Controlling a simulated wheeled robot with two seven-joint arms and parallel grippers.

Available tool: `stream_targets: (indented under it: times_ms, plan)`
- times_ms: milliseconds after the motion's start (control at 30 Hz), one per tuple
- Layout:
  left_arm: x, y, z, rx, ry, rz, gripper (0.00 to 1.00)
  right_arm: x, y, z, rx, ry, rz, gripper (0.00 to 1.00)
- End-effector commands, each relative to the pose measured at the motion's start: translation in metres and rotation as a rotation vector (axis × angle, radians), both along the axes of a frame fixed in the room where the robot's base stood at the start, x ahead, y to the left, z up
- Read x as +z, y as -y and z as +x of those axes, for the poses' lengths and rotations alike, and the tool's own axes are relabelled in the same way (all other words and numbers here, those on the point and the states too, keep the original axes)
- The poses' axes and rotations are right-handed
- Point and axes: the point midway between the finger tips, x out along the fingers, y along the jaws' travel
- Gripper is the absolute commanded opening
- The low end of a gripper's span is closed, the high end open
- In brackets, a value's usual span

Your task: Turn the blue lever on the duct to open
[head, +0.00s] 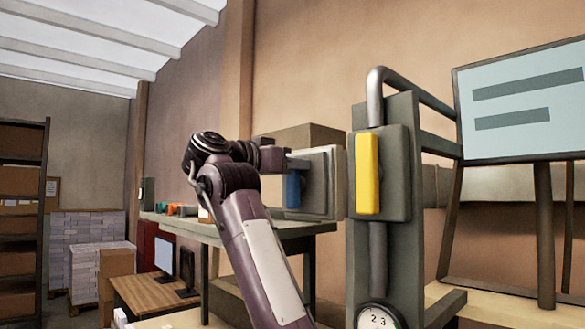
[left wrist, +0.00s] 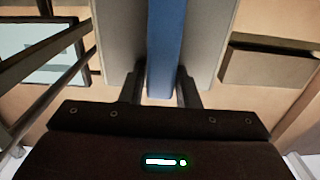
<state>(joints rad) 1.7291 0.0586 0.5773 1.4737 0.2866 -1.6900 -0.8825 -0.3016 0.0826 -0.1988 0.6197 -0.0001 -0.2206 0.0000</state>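The blue lever (head: 292,190) is an upright bar on a pale grey plate (head: 323,180) of the duct, left of centre in the head view. My left gripper (head: 298,163) is at the upper part of this lever, coming from the left. In the left wrist view the blue lever (left wrist: 161,45) runs between the two dark fingers of my left gripper (left wrist: 160,82). One finger is on each side, with narrow gaps visible, so the gripper looks open around the lever. Its fingertips are hard to make out in the head view. My right gripper is not in view.
A yellow lever (head: 367,173) on a grey box with a bent pipe and dial (head: 380,317) stands right of the blue lever. A board (head: 520,100) on an easel is at far right. A grey table (head: 200,226) and a desk (head: 150,294) lie behind my left arm.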

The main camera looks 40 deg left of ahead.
Motion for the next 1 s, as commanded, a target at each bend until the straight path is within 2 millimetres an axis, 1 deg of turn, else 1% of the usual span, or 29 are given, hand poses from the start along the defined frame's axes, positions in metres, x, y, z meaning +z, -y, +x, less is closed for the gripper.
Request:
stream_targets:
  times_ms: [33,100,133,367,467,567,700,800,900,1000]
  plan:
    - [0.0,0.0,0.0,0.0,0.0,0.0,0.35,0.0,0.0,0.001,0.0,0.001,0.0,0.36]
    - [0.0,0.0,0.0,0.0,0.0,-0.001,0.45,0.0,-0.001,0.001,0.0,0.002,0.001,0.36]
    - [0.0,0.0,0.0,0.0,0.0,-0.002,0.45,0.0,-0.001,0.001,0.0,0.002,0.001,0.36]
    - [0.0,0.0,0.0,0.0,0.0,-0.003,0.45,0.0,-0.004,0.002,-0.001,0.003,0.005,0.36]
    - [-0.001,-0.001,-0.005,0.001,0.002,-0.003,0.45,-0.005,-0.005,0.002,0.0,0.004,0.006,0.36]
    - [-0.004,-0.003,-0.018,0.002,0.003,-0.003,0.45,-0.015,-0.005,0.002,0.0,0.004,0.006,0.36]
    - [-0.005,-0.005,-0.044,0.003,0.004,-0.002,0.45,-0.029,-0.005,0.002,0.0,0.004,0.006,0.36]
    - [-0.004,-0.006,-0.06,0.003,0.003,-0.002,0.45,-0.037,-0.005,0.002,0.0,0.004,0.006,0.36]
    - [-0.002,-0.006,-0.071,0.001,0.002,-0.001,0.45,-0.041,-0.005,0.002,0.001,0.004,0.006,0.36]
    - [-0.002,-0.007,-0.076,0.0,0.0,-0.003,0.45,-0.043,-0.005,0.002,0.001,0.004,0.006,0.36]
